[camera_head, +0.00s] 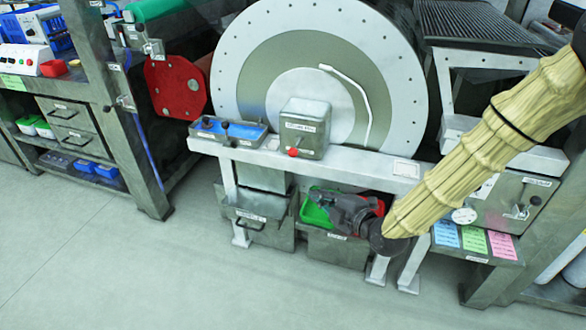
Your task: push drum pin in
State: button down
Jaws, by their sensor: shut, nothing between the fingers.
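The large round drum (310,50) has a white rim with small holes, a grey-green ring and a pale centre. A grey labelled box (305,122) stands in front of its lower part. A red knob (293,152) is at the box's lower front, and a dark knob shows at its left side. I cannot tell which of these, if any, is the drum pin. My gripper (318,199) is shut and empty. It is below the box and the white bench rail, in front of a green bin (314,214). Its tips are small and dark in this view.
The white rail (380,176) runs between my gripper and the drum. A blue tray (228,130) with small levers sits left of the box. Coloured cards (473,240) lie at right. A red disc (176,86) is at left. The floor in front is clear.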

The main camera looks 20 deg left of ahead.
aim_at(294, 151)
jog(key=a+r+n, duration=0.1)
jog(key=r, duration=0.1)
jog(key=w+a+r+n+y, duration=0.1)
jog(key=shift+a+r+n, duration=0.15)
jog(key=shift+r+n, duration=0.15)
jog(key=shift+r, duration=0.1)
jog(key=w+d+x, duration=0.1)
jog(key=w+x, duration=0.1)
jog(key=x, duration=1)
jog(key=shift+w, duration=0.4)
jog(key=shift+f, duration=0.1)
